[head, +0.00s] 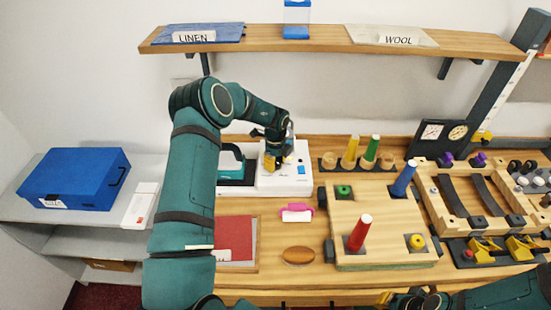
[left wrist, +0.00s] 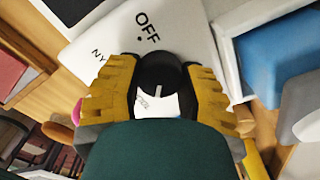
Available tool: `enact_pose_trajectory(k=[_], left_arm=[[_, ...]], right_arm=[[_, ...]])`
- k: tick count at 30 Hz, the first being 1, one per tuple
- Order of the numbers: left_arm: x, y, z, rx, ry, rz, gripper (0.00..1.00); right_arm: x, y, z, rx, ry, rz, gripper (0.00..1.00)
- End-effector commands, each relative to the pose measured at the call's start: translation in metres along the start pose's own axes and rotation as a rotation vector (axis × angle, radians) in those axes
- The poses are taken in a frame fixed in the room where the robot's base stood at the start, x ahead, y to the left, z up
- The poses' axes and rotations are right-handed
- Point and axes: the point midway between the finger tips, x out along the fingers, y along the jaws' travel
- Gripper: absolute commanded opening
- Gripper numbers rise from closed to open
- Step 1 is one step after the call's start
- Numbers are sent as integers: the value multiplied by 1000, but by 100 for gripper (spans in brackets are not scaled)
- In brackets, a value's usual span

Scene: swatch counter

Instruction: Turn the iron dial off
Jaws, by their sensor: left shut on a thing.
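The iron dial is a black round knob (left wrist: 157,74) with a short pale mark, seen in the left wrist view on a white panel (left wrist: 190,30). The panel carries the word OFF above the knob and part of a word starting NY to the left. My left gripper (head: 274,160) is shut on the knob, its yellow fingers on either side in the left wrist view (left wrist: 158,95). In the head view the gripper hides the knob on the white unit (head: 297,184). A green iron (head: 232,166) is beside it. My right gripper (head: 398,299) is partly cut off at the bottom edge.
A wooden board with coloured pegs (head: 383,215) stands to the right, before a black panel with two gauges (head: 440,136). A red swatch (head: 235,238), a pink-and-white item (head: 297,212) and a brown oval (head: 298,255) lie in front. A shelf (head: 300,42) hangs above.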

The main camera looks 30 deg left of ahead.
Motion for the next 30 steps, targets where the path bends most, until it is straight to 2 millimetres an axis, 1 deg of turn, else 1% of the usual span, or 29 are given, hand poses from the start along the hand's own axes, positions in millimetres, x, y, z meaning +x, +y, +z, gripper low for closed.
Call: enact_pose_trajectory(k=[1, 7, 30], left_arm=[[0, 1, -1, 42, 4, 4, 4], [1, 2, 0, 232, 3, 4, 4], [3, 2, -1, 964, 6, 3, 4]], right_arm=[[-4, -2, -1, -1, 0, 0, 0], [-9, -4, -2, -2, -1, -1, 0], [-10, -4, -2, -2, -2, -1, 0]])
